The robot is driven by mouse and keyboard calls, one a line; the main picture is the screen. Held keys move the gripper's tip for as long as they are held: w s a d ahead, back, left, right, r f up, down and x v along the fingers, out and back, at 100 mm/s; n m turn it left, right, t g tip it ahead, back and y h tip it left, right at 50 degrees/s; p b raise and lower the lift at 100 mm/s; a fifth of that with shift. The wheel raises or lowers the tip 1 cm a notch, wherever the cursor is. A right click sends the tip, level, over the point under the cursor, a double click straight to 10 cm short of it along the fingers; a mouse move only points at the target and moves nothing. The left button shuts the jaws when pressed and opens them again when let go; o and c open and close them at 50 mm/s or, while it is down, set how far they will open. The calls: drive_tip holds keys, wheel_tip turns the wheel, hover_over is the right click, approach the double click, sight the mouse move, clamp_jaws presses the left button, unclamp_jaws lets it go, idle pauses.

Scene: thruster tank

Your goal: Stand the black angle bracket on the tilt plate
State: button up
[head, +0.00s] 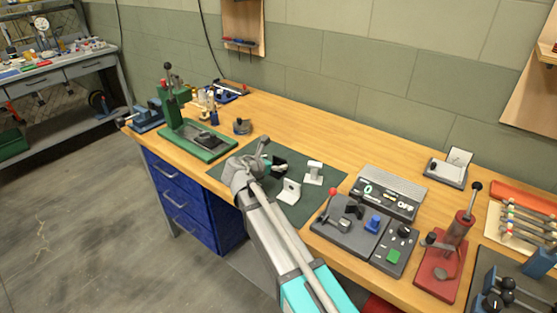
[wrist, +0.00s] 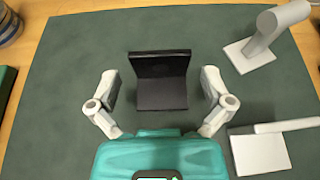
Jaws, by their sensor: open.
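The black angle bracket (wrist: 160,82) is on the dark green mat in the wrist view, one flange flat and the other rising at the far side. My gripper (wrist: 161,86) is open, with one finger on each side of the bracket and visible gaps between. In the head view my gripper (head: 267,166) is low over the mat, and the dark bracket (head: 281,162) shows partly behind it. A grey base with a raised, leaning pale plate (head: 459,157), which looks like the tilt plate, stands at the back right of the bench.
On the mat (wrist: 70,60), a white angle piece (head: 290,191) and a white post on a foot (head: 313,173) stand right of my gripper. A green press (head: 200,140) stands left.

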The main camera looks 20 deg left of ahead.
drive_tip(key=p+v, duration=0.3)
drive_tip(key=v, duration=0.6)
drive_tip(key=shift+s+r, duration=0.1)
drive_tip(key=shift+r, duration=0.05)
idle(0.4)
drive_tip(key=r+g+p, duration=0.1)
drive_tip(key=r+p, duration=0.1)
drive_tip(key=p, duration=0.2)
drive_tip(key=w+r+g+y+p, duration=0.1)
drive_tip(key=g+p, duration=0.1)
drive_tip(key=p, duration=0.1)
drive_tip(key=r+g+p, duration=0.1)
drive_tip(key=r+p, duration=0.1)
drive_tip(key=p, duration=0.2)
drive_tip(key=shift+w+d+r+y+p, duration=0.2)
drive_tip(key=shift+d+r+y+p, duration=0.1)
drive_tip(key=shift+d+y+p, duration=0.1)
drive_tip(key=shift+f, duration=0.15)
drive_tip(key=b, duration=0.5)
approach(280, 160)
drive_tip(key=x, duration=0.3)
drive_tip(key=shift+w+f, duration=0.25)
drive_tip(key=shift+w, duration=0.05)
drive_tip(key=shift+b+x, duration=0.6)
drive_tip(key=shift+x, duration=0.15)
